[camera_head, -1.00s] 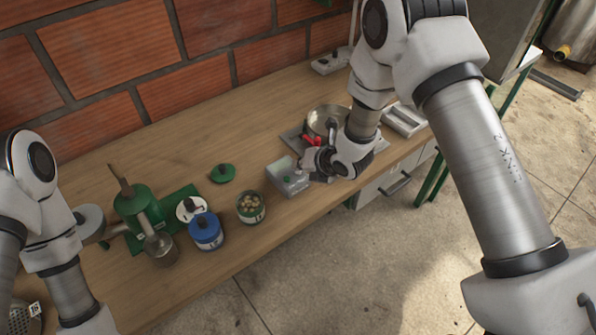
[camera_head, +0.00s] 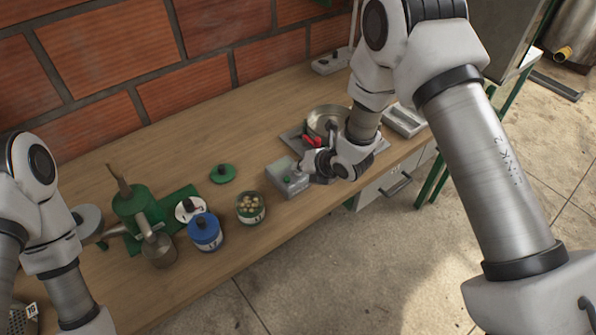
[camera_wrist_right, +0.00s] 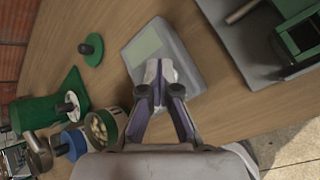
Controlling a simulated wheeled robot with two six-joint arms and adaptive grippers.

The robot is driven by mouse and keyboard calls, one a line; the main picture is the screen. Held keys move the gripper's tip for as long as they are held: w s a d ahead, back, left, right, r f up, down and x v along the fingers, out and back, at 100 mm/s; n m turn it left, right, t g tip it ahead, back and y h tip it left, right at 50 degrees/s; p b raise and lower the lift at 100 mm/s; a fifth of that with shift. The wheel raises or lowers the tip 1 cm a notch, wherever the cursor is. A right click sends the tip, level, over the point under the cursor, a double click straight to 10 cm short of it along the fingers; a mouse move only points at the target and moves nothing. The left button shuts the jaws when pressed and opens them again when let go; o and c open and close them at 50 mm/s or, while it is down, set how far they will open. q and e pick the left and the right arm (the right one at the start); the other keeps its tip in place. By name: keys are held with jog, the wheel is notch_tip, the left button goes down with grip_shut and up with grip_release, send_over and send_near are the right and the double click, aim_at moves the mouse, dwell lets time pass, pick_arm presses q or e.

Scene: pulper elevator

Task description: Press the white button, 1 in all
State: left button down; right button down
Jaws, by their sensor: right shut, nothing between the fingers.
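A grey box with a pale green display (camera_head: 286,180) sits near the front edge of the wooden table in the head view. In the right wrist view the box (camera_wrist_right: 190,55) lies just beyond my fingertips, with its display at the upper left. I cannot make out a white button; the fingers cover part of the box's face. My right gripper (camera_head: 304,168) is shut and empty at the box's right side; in the wrist view its fingertips (camera_wrist_right: 160,88) overlap the box. Whether they touch it is unclear.
A green lid (camera_head: 223,174) lies behind. A metal pan (camera_head: 326,118) stands on a plate behind my right gripper. A brick wall closes the back.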

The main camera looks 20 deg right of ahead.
jog(key=shift+r+p, duration=0.35)
jog(key=shift+r, duration=0.5)
jog(key=shift+r+p, duration=1.4)
jog(key=shift+r, duration=1.15)
jog(key=shift+f, duration=0.1)
jog(key=s+f+m, duration=0.2)
jog(key=s+d+f+m+g, duration=0.1)
jog(key=s+f+m, duration=0.1)
jog(key=m, duration=0.1)
jog(key=s+f+m+h, duration=0.1)
jog(key=s+f+m, duration=0.1)
jog(key=shift+s+d+f+g, duration=0.25)
jog(key=shift+s+f+g, duration=0.05)
jog(key=shift+s, duration=0.05)
jog(key=s+d+f+m+g+h, duration=0.1)
jog(key=s+d+f+m+g, duration=0.1)
jog(key=s+m, duration=0.6)
jog(key=s+d+f+m+g+h, duration=0.1)
jog(key=s+f+m+g, duration=0.1)
jog(key=s+f+m, duration=0.3)
jog(key=s+d+f+m+g+h, duration=0.1)
jog(key=s+d+f+m+g, duration=0.1)
jog(key=s+m, duration=1)
jog(key=s+f, duration=0.1)
jog(key=s, duration=0.2)
jog(key=shift+d+f+m+g, duration=0.3)
jog(key=shift+f, duration=0.05)
